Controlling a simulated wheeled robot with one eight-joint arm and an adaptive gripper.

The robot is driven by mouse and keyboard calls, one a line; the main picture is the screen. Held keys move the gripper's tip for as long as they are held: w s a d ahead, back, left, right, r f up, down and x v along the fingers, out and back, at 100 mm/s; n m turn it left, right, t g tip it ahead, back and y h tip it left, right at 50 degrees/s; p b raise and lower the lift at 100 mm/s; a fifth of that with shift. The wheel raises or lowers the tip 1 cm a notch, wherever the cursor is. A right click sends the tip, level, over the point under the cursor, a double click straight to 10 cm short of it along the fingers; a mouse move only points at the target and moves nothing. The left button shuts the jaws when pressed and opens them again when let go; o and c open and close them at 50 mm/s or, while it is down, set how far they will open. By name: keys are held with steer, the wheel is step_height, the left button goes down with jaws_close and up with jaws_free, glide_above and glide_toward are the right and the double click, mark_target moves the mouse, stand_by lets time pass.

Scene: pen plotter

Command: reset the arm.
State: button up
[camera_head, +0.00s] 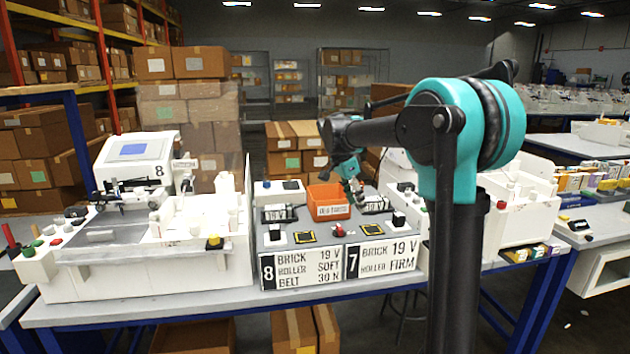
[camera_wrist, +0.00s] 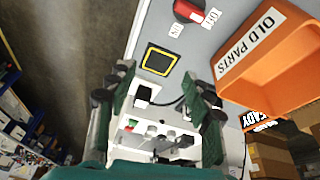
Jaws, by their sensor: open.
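My gripper (camera_head: 357,193) is at the end of my teal and black arm, above the grey control panel (camera_head: 325,243) in the head view. It is just right of the orange bin (camera_head: 327,212) marked OLD PARTS. In the wrist view my gripper (camera_wrist: 157,85) has its two dark green fingers spread apart, with nothing between them. The orange bin (camera_wrist: 265,85) is to the right of the fingers there. A yellow-framed black square (camera_wrist: 159,60) shows beyond the fingertips. The gap to the panel cannot be told.
A red knob (camera_wrist: 187,10) is on the panel. A white plotter machine (camera_head: 150,240) stands left on the bench, and another white machine (camera_head: 520,205) is at the right. Signs 8 and 7 (camera_head: 340,262) face the front. Boxes (camera_head: 190,100) are stacked behind.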

steer(key=s+d+f+n+t+y, duration=0.1)
steer(key=s+d+f+n, duration=0.2)
steer(key=s+f+n, duration=0.3)
steer(key=s+d+f+n+t+y, duration=0.2)
steer(key=s+f+n, duration=0.5)
steer(key=s+f, duration=0.9)
steer(key=s+d, duration=0.1)
steer(key=s, duration=0.6)
steer(key=shift+s+d+y, duration=0.2)
steer(key=shift+s+y, duration=0.1)
steer(key=shift+s, duration=0.05)
